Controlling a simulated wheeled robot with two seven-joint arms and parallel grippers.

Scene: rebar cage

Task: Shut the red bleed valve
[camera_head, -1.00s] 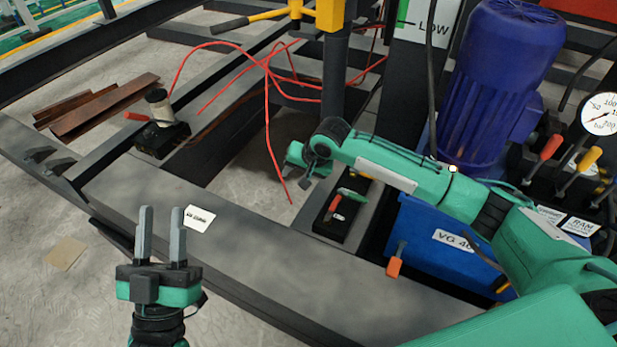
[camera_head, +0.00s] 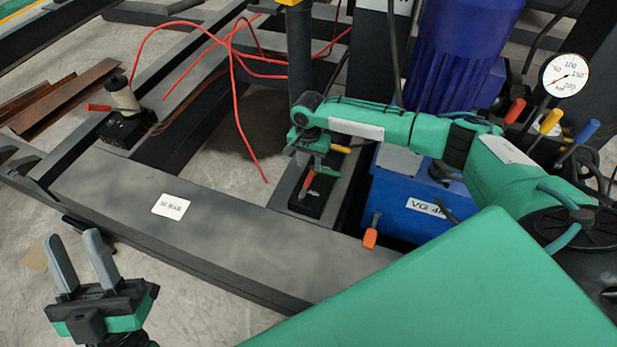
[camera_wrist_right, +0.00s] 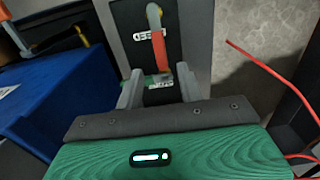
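The red bleed valve handle (camera_head: 306,184) is on a black plate on the frame beam, below my right gripper (camera_head: 311,158). In the right wrist view the red handle (camera_wrist_right: 158,48) has a grey bent end and lies beside a label reading BLEED. My right gripper (camera_wrist_right: 159,84) is open, its fingers apart on either side of the handle's lower end; I cannot tell whether they touch it. A green part also shows between them, and a green handle (camera_head: 329,176) is beside the red one. My left gripper (camera_head: 74,243) is open and empty at lower left.
A yellow handle (camera_head: 338,149) is close to my right gripper. The blue tank (camera_head: 408,200) with an orange handle (camera_head: 370,236) stands to the right. Red hoses (camera_head: 238,108) hang to the left. A black block with a red lever (camera_head: 98,107) sits at far left.

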